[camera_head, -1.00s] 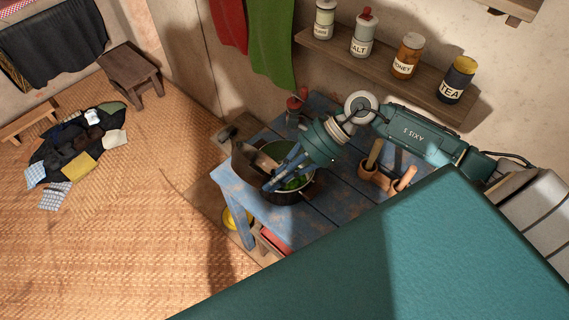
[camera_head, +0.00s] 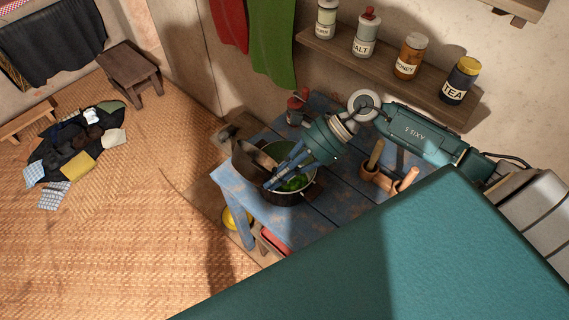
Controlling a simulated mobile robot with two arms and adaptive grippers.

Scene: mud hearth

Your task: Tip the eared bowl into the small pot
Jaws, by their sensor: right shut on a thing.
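The small pot (camera_head: 290,199) is dark and round and stands on the blue table, with green pieces (camera_head: 294,184) inside. My right gripper (camera_head: 272,177) reaches in from the right over the pot. It is shut on the eared bowl (camera_head: 246,164), a dark brown vessel tilted steeply at the pot's left rim, its lighter inside turned toward the pot. The fingers hide part of the bowl and the pot's opening. I cannot tell whether anything is left in the bowl or whether it touches the pot. My left gripper is out of view.
The worn blue table (camera_head: 330,200) also bears a wooden holder with handled tools (camera_head: 388,178) at right and a red-topped jar (camera_head: 297,108) behind. A wall shelf (camera_head: 390,75) with several jars is above. My own teal body covers the lower right.

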